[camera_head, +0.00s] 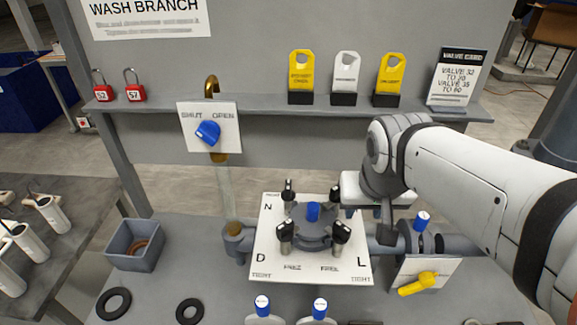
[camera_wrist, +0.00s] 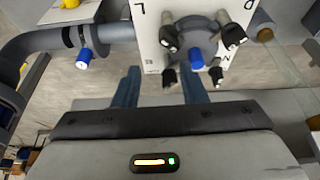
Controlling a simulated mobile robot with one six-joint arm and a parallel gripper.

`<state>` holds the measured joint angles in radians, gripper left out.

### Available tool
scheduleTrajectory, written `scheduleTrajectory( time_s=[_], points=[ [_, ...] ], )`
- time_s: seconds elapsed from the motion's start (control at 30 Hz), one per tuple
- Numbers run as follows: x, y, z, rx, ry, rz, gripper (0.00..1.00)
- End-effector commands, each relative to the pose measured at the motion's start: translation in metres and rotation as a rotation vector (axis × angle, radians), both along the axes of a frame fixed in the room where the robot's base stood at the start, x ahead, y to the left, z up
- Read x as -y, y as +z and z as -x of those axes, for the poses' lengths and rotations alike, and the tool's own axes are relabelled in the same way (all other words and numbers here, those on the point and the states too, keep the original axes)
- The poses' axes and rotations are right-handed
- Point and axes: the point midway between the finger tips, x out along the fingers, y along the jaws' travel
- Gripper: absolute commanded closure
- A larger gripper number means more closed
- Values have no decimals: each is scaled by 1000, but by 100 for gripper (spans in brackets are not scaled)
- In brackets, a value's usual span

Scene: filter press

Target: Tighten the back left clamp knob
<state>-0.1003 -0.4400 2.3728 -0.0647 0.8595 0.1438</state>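The back left clamp knob (camera_head: 288,187) is dark with a pale marked top. It stands upright by the letter N on the white plate (camera_head: 262,272). It is also at the lower right of the knob group in the wrist view (camera_wrist: 215,76). My gripper (camera_head: 368,215) is to the right of the grey round cover (camera_head: 312,232), apart from this knob. In the wrist view my gripper (camera_wrist: 160,80) has its two fingers spread with nothing held between them. The back right knob (camera_wrist: 168,77) appears near the gap between the fingers. In the head view, my gripper partly hides that corner.
Two front knobs (camera_head: 285,234) (camera_head: 341,230) and a central blue cap (camera_head: 313,211) rise close by. A pipe with a blue-topped valve (camera_head: 422,220) and yellow handle (camera_head: 418,284) lies right. A shelf (camera_head: 270,110) with tags crosses behind. A grey bin (camera_head: 134,245) stands left.

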Motion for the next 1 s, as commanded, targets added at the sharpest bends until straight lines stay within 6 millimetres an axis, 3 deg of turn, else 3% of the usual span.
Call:
scheduleTrajectory(
  time_s=[0.23,0.4,0.5,0.7,0.87,1.0],
  points=[
    [-36,-15,-64,3,-3,3,62],
    [-86,-39,-124,16,-8,2,62],
    [-112,-52,-150,26,-10,-3,62],
    [-142,-67,-173,38,-14,-9,62],
    [-144,-78,-180,37,-16,-9,62],
    [-144,-98,-188,35,-16,-9,62]
  ],
)
